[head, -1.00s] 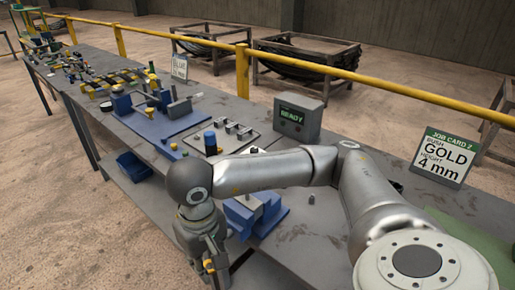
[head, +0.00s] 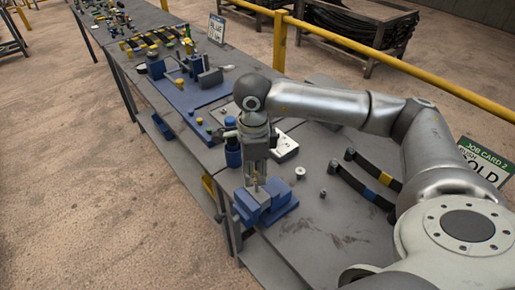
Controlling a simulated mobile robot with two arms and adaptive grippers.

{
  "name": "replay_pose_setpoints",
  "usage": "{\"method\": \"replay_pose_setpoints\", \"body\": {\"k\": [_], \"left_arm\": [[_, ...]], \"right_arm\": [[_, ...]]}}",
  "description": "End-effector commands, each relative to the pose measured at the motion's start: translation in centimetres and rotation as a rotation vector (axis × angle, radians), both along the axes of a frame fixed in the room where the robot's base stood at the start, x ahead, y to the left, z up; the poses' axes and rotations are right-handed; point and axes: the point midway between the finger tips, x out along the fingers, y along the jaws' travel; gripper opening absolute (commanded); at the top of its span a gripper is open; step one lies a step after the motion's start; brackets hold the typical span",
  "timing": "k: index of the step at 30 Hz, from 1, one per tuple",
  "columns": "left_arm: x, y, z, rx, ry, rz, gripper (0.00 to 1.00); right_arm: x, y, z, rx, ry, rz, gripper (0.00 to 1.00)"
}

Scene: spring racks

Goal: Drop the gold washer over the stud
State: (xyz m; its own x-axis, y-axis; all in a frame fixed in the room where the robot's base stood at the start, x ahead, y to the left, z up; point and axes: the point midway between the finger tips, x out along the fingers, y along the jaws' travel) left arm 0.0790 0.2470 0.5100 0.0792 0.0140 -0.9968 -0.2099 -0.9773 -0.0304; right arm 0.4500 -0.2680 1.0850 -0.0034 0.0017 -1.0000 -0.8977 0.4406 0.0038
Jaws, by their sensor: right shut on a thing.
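My right gripper (head: 257,181) points down over the blue vise (head: 280,203) near the table's front edge. It is shut on a small gold-coloured piece, the gold washer as far as I can tell, mostly hidden between the fingers. The vise has a grey block (head: 255,196) between its blue jaws. A thin upright stud seems to stand there directly under the fingertips, but it is too small and covered to make out well. I cannot tell whether the washer touches the stud. My left gripper is not in view.
Two small grey metal parts lie on the table right of the vise, one at the back (head: 300,172). A blue fixture plate (head: 196,95) stands farther along.

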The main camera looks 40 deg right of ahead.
Motion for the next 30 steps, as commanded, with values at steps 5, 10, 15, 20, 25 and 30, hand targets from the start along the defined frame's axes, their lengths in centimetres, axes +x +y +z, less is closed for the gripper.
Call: {"method": "replay_pose_setpoints", "body": {"k": [5,10,15,20,25,30], "left_arm": [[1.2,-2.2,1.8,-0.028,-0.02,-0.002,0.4],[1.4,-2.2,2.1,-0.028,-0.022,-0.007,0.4],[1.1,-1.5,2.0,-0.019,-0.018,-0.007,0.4],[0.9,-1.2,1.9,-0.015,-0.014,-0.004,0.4],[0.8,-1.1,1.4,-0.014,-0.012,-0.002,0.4],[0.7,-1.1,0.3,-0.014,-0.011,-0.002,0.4]], "right_arm": [[0.8,-1.3,1.5,-0.001,-0.003,-0.273,0.15],[1.1,-1.7,1.7,-0.002,-0.003,-0.377,0.15],[1.1,-1.7,1.7,-0.001,-0.004,-0.385,0.15],[1.1,-1.7,1.6,-0.001,-0.004,-0.383,0.15],[1.1,-1.7,1.5,0.0,-0.003,-0.382,0.15],[1.1,-1.7,0.6,-0.002,-0.002,-0.382,0.15]]}}
